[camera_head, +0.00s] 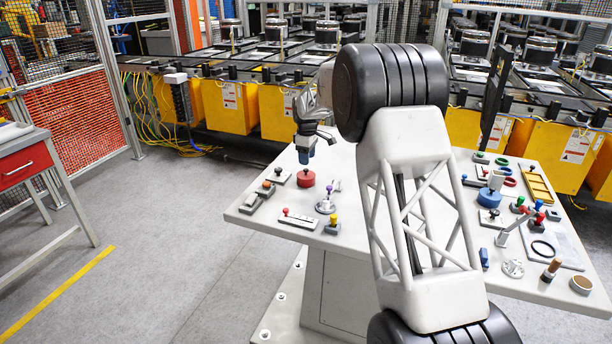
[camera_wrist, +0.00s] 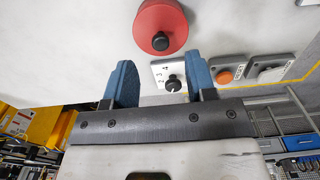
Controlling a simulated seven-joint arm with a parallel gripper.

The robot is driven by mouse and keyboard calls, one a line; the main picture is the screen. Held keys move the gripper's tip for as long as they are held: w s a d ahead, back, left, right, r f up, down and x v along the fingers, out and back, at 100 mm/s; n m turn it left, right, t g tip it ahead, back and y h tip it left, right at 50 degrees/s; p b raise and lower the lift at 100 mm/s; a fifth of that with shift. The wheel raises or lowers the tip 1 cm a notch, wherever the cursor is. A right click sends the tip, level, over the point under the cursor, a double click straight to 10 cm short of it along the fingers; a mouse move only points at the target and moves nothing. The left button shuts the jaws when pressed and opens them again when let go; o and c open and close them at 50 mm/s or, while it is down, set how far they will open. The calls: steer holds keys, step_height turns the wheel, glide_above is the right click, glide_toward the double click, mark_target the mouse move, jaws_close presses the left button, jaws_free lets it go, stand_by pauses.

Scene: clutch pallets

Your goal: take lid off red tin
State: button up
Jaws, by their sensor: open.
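The red tin (camera_head: 305,179) is short and round and stands on the white table near its left side. In the wrist view the tin (camera_wrist: 152,16) shows at the top, cut off by the frame edge, with a black knob (camera_wrist: 160,41) on its lid. The lid appears to be on; its seam cannot be made out. My gripper (camera_head: 304,157) is above the tin in the head view. In the wrist view my gripper (camera_wrist: 158,68) has its two blue fingers wide apart with nothing between them. The knob lies beyond the fingertips, untouched.
A plate with a black dial (camera_wrist: 174,84) and an orange button box (camera_wrist: 226,76) sit close by the tin. A purple-topped knob (camera_head: 328,190) stands to its right. Blue tins (camera_head: 489,198) and other fixtures crowd the table's right side. Bare table lies around the tin.

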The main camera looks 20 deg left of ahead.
mark_target(306, 172)
steer(key=shift+f, duration=0.1)
steer(key=shift+a+f, duration=0.2)
steer(key=shift+f, duration=2.3)
jaws_close()
